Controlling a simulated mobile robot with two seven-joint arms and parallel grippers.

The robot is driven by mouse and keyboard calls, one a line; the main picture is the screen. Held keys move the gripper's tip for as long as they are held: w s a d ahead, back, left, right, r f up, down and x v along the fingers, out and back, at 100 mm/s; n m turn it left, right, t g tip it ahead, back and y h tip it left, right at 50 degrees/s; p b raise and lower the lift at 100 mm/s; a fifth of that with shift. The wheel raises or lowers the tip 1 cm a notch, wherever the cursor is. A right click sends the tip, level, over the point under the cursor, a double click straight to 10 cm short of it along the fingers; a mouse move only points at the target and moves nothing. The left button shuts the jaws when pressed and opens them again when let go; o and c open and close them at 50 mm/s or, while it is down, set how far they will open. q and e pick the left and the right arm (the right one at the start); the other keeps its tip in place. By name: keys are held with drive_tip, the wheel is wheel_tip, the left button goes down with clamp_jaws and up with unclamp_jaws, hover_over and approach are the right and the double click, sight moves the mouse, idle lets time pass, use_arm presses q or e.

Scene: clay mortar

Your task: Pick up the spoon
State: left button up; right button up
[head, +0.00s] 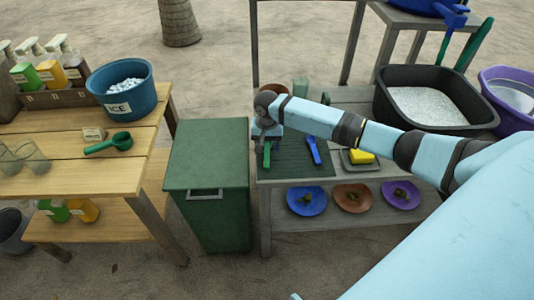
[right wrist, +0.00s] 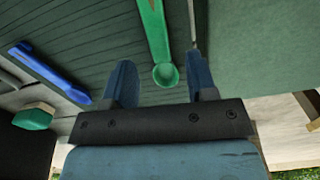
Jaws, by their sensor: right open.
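A green spoon (head: 267,156) lies on the dark ridged mat (head: 291,166) of the grey stand, near its left edge. In the right wrist view the green spoon (right wrist: 157,36) points its small round bowl toward me. My right gripper (head: 266,139) is directly above the spoon in the head view and partly hides it. In the right wrist view my right gripper (right wrist: 163,84) is open, with the spoon's bowl showing between its two fingers. I cannot tell how far above it the fingers are. My left gripper is not in view.
A blue utensil (head: 313,149) lies right of the spoon, beside a yellow sponge (head: 361,156) on a tray. A green bin (head: 210,171) stands close on the left. Plates (head: 307,200) sit on the lower shelf. A green scoop (head: 108,143) lies on the wooden table.

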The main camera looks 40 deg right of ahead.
sight(267, 152)
wheel_tip(267, 152, down, 3)
drive_tip(key=shift+f, duration=0.2)
clamp_jaws()
drive_tip(key=shift+r, duration=0.15)
